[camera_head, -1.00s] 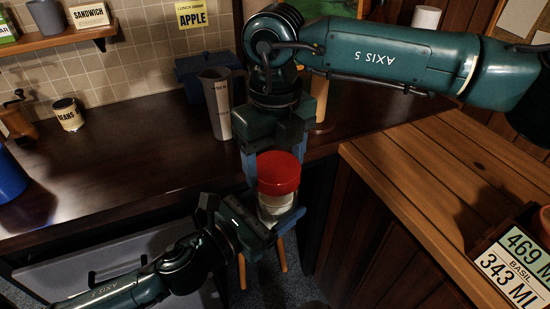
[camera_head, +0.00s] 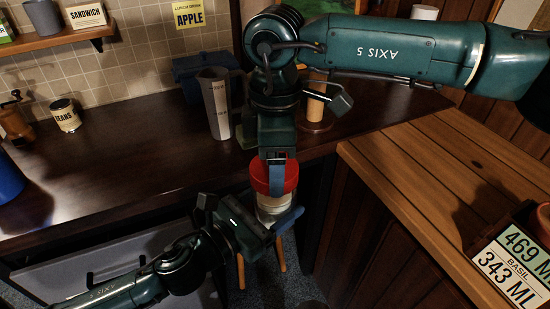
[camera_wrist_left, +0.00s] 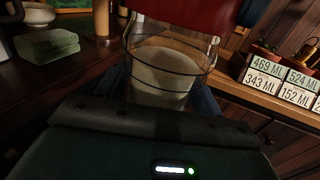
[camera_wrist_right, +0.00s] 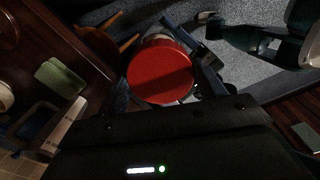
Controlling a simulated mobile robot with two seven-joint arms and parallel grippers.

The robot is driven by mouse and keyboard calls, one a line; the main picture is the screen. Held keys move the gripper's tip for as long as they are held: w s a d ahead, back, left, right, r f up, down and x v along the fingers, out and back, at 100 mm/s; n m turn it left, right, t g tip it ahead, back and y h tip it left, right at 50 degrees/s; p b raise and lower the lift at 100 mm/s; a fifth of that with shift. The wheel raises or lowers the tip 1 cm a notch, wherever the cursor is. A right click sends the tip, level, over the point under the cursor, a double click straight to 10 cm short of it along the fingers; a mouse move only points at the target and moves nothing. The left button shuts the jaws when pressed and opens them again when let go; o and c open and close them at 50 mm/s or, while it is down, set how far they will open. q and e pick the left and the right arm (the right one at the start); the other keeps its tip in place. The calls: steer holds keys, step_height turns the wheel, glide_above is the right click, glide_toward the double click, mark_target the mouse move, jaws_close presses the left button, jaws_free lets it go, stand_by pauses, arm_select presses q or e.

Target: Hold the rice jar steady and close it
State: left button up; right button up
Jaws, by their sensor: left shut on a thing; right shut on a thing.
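The rice jar (camera_head: 272,208) is clear glass with white contents and is held upright in front of the counter edge. A red lid (camera_head: 262,178) sits on top of it. My left gripper (camera_head: 285,220) is shut on the jar body from the left; the glass shows between its fingers in the left wrist view (camera_wrist_left: 165,75). My right gripper (camera_head: 277,180) points down from above and is shut on the lid, which fills the space between its fingers in the right wrist view (camera_wrist_right: 160,75). Whether the lid is fully seated cannot be told.
The dark counter (camera_head: 120,165) behind holds a grey tumbler (camera_head: 217,105), a beans can (camera_head: 65,115) and a blue box (camera_head: 200,75). A wooden worktop (camera_head: 420,180) lies to the right, with number cards (camera_head: 510,262) at its edge.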

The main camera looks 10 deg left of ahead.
steer(key=shift+m, duration=0.8)
steer(key=o, duration=0.9)
steer(key=shift+o, duration=0.2)
steer(key=shift+r, duration=0.15)
steer(key=shift+r, duration=2.1)
steer(key=shift+c, duration=0.3)
